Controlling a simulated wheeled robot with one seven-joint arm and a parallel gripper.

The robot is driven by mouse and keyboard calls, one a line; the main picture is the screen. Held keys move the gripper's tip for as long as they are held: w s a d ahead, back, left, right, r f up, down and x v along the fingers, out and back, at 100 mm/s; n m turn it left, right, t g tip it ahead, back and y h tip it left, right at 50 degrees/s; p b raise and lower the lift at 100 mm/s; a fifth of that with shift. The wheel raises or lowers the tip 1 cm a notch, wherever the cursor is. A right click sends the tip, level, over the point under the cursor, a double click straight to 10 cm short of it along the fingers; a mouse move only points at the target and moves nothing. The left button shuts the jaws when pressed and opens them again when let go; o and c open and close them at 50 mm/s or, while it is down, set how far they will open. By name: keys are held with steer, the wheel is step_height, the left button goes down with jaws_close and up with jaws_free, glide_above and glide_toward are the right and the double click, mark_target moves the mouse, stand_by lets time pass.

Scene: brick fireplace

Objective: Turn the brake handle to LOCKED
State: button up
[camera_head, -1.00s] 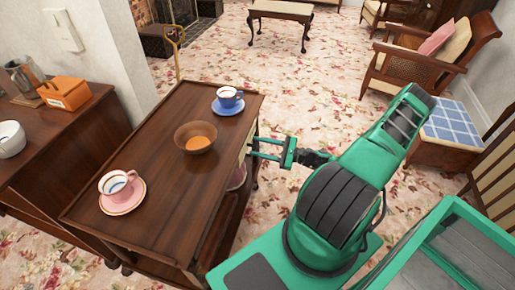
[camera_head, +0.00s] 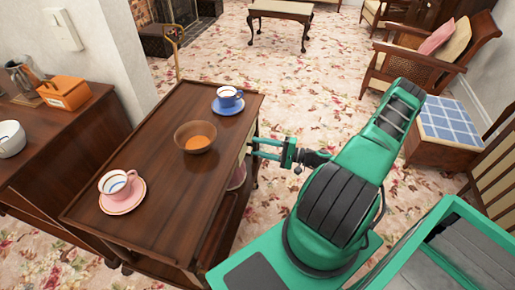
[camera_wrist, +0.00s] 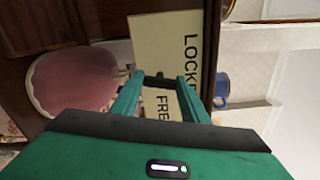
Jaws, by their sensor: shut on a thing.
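The brake handle (camera_wrist: 158,78) is a small dark piece in the wrist view, in front of a cream plate (camera_wrist: 150,35) lettered "LOCKED" and "FREE". The letters run sideways and my right finger partly covers them. My gripper (camera_wrist: 158,88) is shut on the handle, one green finger on each side. In the head view my gripper (camera_head: 254,148) reaches in from the right to the side of the wooden trolley (camera_head: 150,150). The handle is too small to make out there. Its exact pointing between the two words cannot be told.
On the trolley stand a blue cup (camera_head: 229,97) on a saucer, a wooden bowl (camera_head: 196,137) and a pink cup (camera_head: 115,183) on a saucer. A pink round thing (camera_wrist: 70,80) lies below the top. A sideboard (camera_head: 60,140) stands left; carpet is open beyond.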

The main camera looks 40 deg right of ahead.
steer(key=shift+f+n, duration=0.2)
steer(key=shift+n, duration=0.8)
steer(key=shift+s, duration=0.1)
steer(key=o, duration=0.9)
steer(key=shift+o, duration=0.8)
steer(key=v, duration=1)
steer(key=shift+s+d, duration=0.25)
steer(key=shift+d, duration=0.05)
